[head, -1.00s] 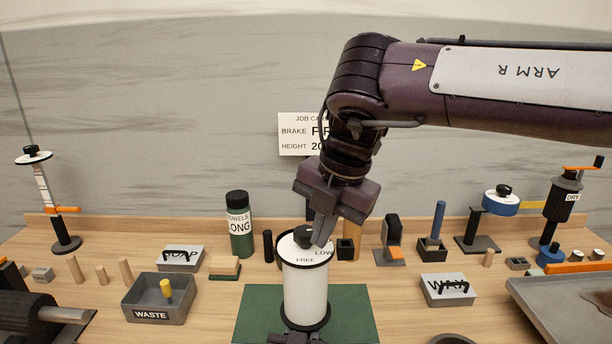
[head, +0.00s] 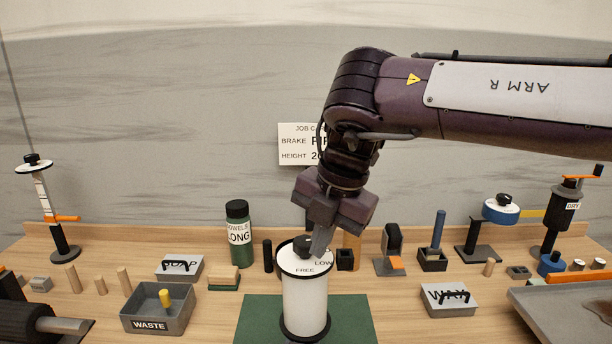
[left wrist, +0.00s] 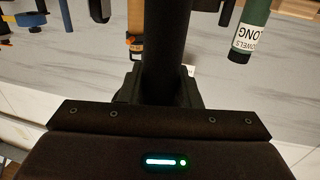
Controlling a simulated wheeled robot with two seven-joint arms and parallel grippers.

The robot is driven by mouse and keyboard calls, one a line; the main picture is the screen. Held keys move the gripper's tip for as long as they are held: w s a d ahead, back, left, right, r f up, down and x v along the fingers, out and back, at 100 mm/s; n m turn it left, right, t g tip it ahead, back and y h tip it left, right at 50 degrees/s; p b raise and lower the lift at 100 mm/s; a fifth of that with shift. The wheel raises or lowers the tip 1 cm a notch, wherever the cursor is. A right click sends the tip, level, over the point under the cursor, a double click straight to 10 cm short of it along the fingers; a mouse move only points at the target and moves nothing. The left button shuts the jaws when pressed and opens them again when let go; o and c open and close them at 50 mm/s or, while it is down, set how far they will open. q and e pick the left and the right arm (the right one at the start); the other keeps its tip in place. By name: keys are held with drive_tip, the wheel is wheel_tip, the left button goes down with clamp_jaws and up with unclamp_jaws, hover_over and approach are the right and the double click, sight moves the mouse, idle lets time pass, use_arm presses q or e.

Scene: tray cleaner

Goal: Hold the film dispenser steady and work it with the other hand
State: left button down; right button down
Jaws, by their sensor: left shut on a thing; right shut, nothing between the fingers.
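The film dispenser (head: 304,306) is a white upright cylinder with black rims, over a green mat (head: 257,318). Its top carries a black knob (head: 302,245) and the words FREE and LOW. My right gripper (head: 319,250) is shut and empty, pointing down, with its fingertips right beside the knob; I cannot tell if they touch. My left gripper (left wrist: 160,92) shows in the left wrist view, shut on a dark upright post (left wrist: 167,45), apparently the dispenser's handle. In the head view the left gripper is hidden or below the edge.
A grey WASTE bin (head: 160,325) stands left of the mat and a green towels can (head: 239,235) behind it. A grey WRAP box (head: 447,299) and a metal tray (head: 530,305) lie to the right. Small posts and blocks line the back.

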drive_tip(key=shift+w+d, duration=0.4)
drive_tip(key=shift+w, duration=0.05)
drive_tip(key=shift+w+d, duration=0.15)
drive_tip(key=shift+w, duration=0.15)
drive_tip(key=shift+w+d, duration=0.1)
drive_tip(key=shift+w, duration=0.35)
idle(0.3)
drive_tip(key=shift+d, duration=0.1)
drive_tip(key=shift+d, duration=0.25)
drive_tip(key=shift+w+a+v, duration=0.1)
drive_tip(key=shift+a+v, duration=0.1)
drive_tip(key=shift+v, duration=0.75)
drive_tip(key=shift+w+a+v, duration=0.15)
drive_tip(key=shift+a+v, duration=0.05)
drive_tip(key=shift+v, duration=0.75)
drive_tip(key=shift+w+a+v, duration=0.1)
drive_tip(key=shift+a+v, duration=0.1)
drive_tip(key=shift+v, duration=0.75)
drive_tip(key=shift+s+r, duration=0.1)
drive_tip(key=shift+r, duration=0.15)
